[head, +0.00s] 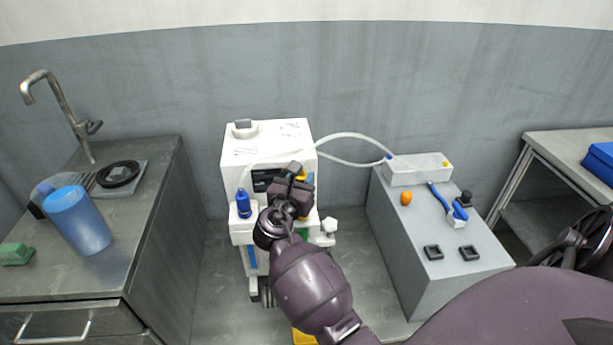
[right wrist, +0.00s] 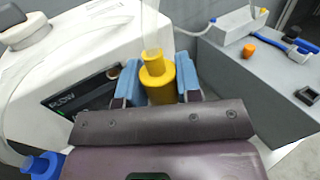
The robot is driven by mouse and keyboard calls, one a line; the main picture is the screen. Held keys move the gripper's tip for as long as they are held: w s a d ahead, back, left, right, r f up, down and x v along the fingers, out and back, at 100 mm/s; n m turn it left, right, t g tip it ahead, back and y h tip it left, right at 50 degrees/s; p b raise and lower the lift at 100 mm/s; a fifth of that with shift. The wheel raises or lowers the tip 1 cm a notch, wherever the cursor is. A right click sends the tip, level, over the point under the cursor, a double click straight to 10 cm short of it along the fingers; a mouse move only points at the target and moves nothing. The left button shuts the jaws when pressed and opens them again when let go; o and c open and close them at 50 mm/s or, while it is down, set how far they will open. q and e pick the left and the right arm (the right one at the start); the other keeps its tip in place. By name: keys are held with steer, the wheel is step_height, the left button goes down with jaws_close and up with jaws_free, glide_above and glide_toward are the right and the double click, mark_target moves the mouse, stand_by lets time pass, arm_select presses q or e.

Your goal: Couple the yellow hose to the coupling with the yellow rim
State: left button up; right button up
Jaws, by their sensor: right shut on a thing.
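The yellow hose end (right wrist: 157,80) is a yellow plug with a pale translucent hose rising from it. My right gripper (head: 302,180) is shut on this plug, which sits between its two blue finger pads in the right wrist view. In the head view the gripper is in front of the white machine (head: 275,145), and a bit of yellow shows at its fingers. I cannot make out a coupling with a yellow rim; the machine's front behind the gripper is partly hidden. A small yellow spot (head: 446,163) shows on the white box. My left gripper is not in view.
A blue hose end (head: 243,203) is at the machine's left front. A pale hose (head: 350,136) arcs to the white box (head: 415,172) on the grey cabinet (head: 410,265). A steel counter (head: 90,270) is left.

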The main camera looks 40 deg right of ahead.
steer(key=shift+d+f, duration=0.1)
steer(key=shift+f, duration=0.1)
steer(key=shift+f+b, duration=0.55)
steer(key=shift+f, duration=0.2)
step_height(320, 180, down, 3)
steer(key=shift+f+b, duration=0.2)
steer(key=shift+b, duration=0.95)
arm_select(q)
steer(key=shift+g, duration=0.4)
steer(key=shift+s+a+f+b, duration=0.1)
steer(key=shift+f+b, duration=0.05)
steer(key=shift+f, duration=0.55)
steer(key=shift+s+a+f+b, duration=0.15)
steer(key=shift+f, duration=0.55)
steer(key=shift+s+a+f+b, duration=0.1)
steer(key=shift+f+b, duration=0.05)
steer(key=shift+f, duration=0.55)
arm_select(e)
steer(key=shift+f, duration=0.45)
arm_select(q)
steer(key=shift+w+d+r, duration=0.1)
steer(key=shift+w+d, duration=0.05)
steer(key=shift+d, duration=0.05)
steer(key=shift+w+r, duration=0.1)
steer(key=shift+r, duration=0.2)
arm_select(e)
steer(key=shift+r, duration=0.1)
arm_select(q)
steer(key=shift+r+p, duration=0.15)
steer(key=shift+p, duration=0.15)
